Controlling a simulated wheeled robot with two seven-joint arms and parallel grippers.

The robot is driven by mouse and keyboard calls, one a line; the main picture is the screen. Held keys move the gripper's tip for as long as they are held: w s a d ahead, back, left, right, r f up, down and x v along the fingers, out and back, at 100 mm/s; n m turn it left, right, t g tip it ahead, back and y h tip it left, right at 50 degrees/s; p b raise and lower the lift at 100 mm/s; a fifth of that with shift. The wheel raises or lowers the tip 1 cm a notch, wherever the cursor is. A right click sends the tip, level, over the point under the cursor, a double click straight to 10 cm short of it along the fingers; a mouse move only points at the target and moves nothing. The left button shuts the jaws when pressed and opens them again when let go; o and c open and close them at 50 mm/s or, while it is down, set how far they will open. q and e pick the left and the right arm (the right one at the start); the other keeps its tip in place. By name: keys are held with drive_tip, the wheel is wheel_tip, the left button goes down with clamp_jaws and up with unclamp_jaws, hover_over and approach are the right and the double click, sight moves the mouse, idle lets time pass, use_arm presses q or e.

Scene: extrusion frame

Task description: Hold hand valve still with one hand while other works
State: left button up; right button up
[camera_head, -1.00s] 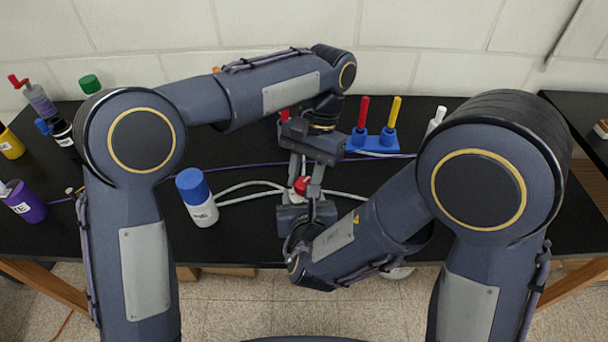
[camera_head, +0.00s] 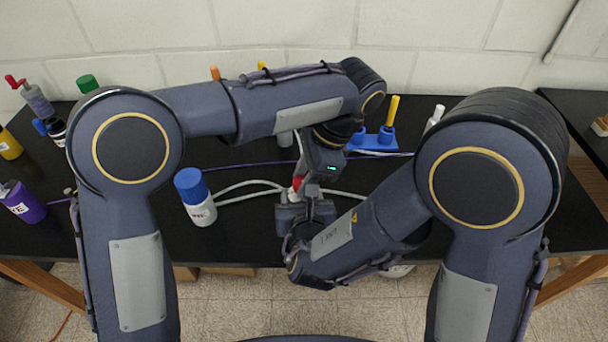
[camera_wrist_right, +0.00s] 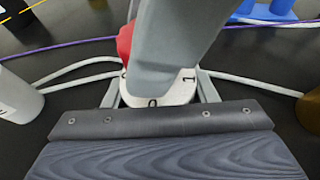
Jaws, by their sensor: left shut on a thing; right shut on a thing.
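The hand valve has a red knob and a white body marked with a 0 and a 1. Its white body (camera_wrist_right: 160,97) and red knob (camera_wrist_right: 124,42) show in the right wrist view, and the knob also shows in the head view (camera_head: 297,183). My right gripper (camera_wrist_right: 160,90) is shut on the white body, one finger at each side. My left gripper (camera_head: 310,184) comes down from above and is shut on the red knob. Its grey finger hides much of the knob in the right wrist view.
Pale hoses (camera_head: 245,187) run out from both sides of the valve. A white bottle with a blue cap (camera_head: 196,195) stands to the left. A blue stand (camera_head: 370,140) with a yellow-handled tool (camera_head: 393,110) is behind. A purple cable crosses the black table.

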use_arm(q)
drive_tip(key=shift+m, duration=0.6)
drive_tip(key=o, duration=0.7)
drive_tip(key=v, duration=1.2)
drive_tip(key=shift+s, duration=0.25)
